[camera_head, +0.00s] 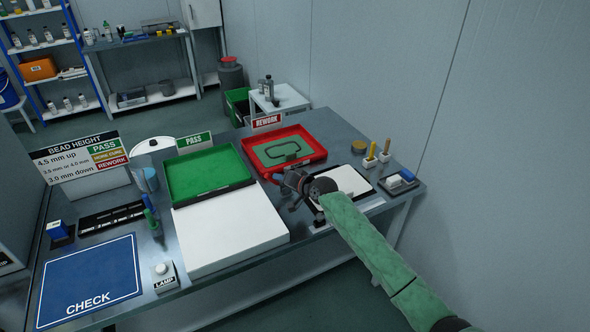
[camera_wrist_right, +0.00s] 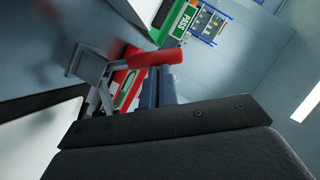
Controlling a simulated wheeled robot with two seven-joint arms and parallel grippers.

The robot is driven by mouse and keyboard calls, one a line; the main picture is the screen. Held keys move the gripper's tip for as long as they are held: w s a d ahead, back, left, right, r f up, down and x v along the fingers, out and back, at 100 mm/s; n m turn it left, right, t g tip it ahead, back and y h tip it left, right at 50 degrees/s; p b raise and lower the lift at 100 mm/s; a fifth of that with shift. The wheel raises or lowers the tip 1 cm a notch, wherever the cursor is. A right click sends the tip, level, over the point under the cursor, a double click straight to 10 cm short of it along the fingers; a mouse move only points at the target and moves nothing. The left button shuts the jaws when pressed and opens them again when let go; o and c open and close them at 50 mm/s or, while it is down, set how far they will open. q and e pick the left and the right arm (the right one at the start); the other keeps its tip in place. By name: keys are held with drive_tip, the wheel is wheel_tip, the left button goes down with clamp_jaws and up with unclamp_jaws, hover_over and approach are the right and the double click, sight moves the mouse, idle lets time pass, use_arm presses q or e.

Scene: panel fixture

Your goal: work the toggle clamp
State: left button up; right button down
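The toggle clamp (camera_wrist_right: 92,72) shows in the right wrist view as a grey metal linkage with a red handle (camera_wrist_right: 155,58) running to the right. In the head view its red handle tip (camera_head: 277,177) is small and mostly hidden by my right gripper (camera_head: 292,183). In the wrist view the right gripper's two dark fingers (camera_wrist_right: 159,85) lie close together, with the red handle crossing at their tips. I see nothing held between them; whether they touch the handle is unclear. A white panel (camera_head: 345,180) lies beside the gripper. My left gripper is not in view.
A red rework tray (camera_head: 318,153) and a green pass tray (camera_head: 245,177) stand behind and left of the gripper. A white board (camera_head: 230,230), lamp button (camera_head: 164,277) and blue check mat (camera_head: 92,280) lie leftward. Small holders (camera_head: 398,183) stand at the right edge.

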drive_tip(key=shift+s+a+f+n+h+p, duration=0.2)
drive_tip(key=shift+a+n+h+p, duration=0.25)
drive_tip(key=shift+a+n+p, duration=0.15)
drive_tip(key=shift+s+a+f+n+h+p, duration=0.2)
drive_tip(key=shift+a+n+h+p, duration=0.3)
drive_tip(key=shift+n, duration=0.1)
drive_tip(key=shift+s+a+f+n+h, duration=0.15)
drive_tip(key=shift+a+f+n+h, duration=0.15)
drive_tip(key=shift+f, duration=0.1)
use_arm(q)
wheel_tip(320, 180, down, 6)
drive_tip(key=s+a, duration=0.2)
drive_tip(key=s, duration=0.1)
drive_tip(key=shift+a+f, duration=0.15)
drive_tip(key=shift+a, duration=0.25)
use_arm(e)
drive_tip(key=shift+s+a+f, duration=0.1)
drive_tip(key=shift+a+f, duration=0.1)
drive_tip(key=shift+f, duration=0.1)
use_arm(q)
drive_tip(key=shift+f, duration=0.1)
use_arm(e)
drive_tip(key=shift+a+f, duration=0.1)
use_arm(q)
drive_tip(key=shift+p, duration=0.35)
